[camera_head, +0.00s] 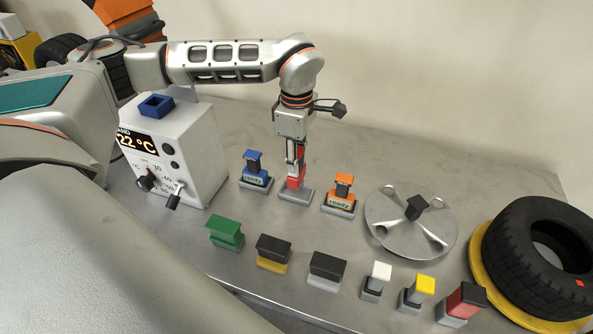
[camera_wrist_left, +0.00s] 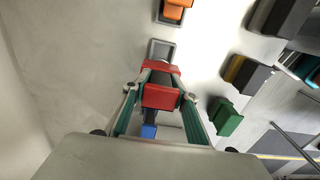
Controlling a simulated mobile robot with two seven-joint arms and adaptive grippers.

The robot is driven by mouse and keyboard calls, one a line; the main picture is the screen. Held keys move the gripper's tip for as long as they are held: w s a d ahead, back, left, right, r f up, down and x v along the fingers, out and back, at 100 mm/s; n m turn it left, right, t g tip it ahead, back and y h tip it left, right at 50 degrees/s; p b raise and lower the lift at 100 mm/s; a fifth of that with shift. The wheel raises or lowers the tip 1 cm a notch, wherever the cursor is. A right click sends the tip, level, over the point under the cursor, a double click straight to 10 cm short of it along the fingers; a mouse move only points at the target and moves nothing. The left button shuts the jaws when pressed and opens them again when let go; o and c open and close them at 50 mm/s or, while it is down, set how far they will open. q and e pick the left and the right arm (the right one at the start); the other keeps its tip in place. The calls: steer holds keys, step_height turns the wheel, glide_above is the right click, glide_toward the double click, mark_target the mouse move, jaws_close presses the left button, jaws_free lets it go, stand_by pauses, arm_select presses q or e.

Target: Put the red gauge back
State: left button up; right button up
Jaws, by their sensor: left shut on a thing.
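My left gripper (camera_head: 295,172) points straight down and is shut on the red gauge (camera_head: 293,184). The gauge is upright, with its lower end at a grey stand (camera_head: 302,196) between the blue and orange gauges. In the left wrist view the red gauge (camera_wrist_left: 162,96) sits between the fingers, and it partly covers the grey stand (camera_wrist_left: 162,46). I cannot tell whether the gauge touches the stand or hangs just above it. My right gripper is not in view.
A blue gauge (camera_head: 253,168) stands to the left and an orange gauge (camera_head: 343,186) to the right, both close by. A white temperature box (camera_head: 190,150) is farther left. Several coloured blocks line the front. A round metal disc (camera_head: 385,225) and a tyre (camera_head: 540,255) are at right.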

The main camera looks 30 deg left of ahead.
arm_select(q)
steer(key=shift+f, duration=1.7)
steer(key=shift+f, duration=0.25)
steer(key=o, duration=1.1)
step_height(320, 180, up, 12)
steer(key=shift+r, duration=0.25)
